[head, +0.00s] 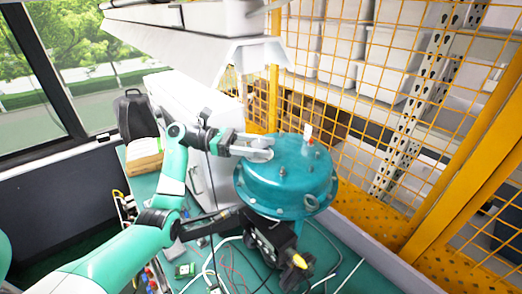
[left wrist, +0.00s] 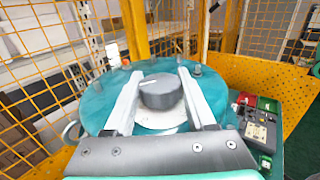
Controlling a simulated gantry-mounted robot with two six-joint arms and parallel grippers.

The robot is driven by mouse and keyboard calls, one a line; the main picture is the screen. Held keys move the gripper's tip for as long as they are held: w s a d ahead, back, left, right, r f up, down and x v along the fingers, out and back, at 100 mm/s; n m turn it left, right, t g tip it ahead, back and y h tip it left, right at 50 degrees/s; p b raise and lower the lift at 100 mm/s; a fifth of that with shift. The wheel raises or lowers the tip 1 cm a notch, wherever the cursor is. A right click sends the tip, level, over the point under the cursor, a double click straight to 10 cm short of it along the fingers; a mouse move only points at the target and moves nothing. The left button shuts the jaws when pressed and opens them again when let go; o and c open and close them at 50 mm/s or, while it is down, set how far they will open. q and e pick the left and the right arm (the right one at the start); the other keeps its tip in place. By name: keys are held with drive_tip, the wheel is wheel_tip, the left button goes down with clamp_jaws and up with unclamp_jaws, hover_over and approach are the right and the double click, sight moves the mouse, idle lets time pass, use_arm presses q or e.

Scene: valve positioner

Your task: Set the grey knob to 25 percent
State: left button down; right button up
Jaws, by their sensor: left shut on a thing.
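The grey knob (left wrist: 162,94) is a dark round knob with a white pointer line on top, in the middle of the left wrist view. The line points toward the left of that view. The knob sits over a pale dial plate (left wrist: 158,120) on the teal round housing (head: 285,180). My left gripper (head: 262,148) is over the left part of the housing's top. In the left wrist view its two pale fingers (left wrist: 160,76) are shut on the knob, one on each side. In the head view the fingers largely hide the knob. Scale marks are not readable. My right gripper is not in view.
A small white-topped post (head: 308,132) stands on the housing. A yellow mesh fence (head: 400,110) rises behind and to the right. Cables (head: 215,262) and electronic parts lie on the green bench below. A black bag (head: 134,115) stands at the left.

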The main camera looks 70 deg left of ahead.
use_arm(q)
drive_tip(key=shift+c, duration=1.2)
unclamp_jaws()
drive_tip(key=b+v, duration=0.2)
drive_tip(key=v, duration=0.9)
drive_tip(key=shift+s+a, duration=0.2)
drive_tip(key=shift+s, duration=0.05)
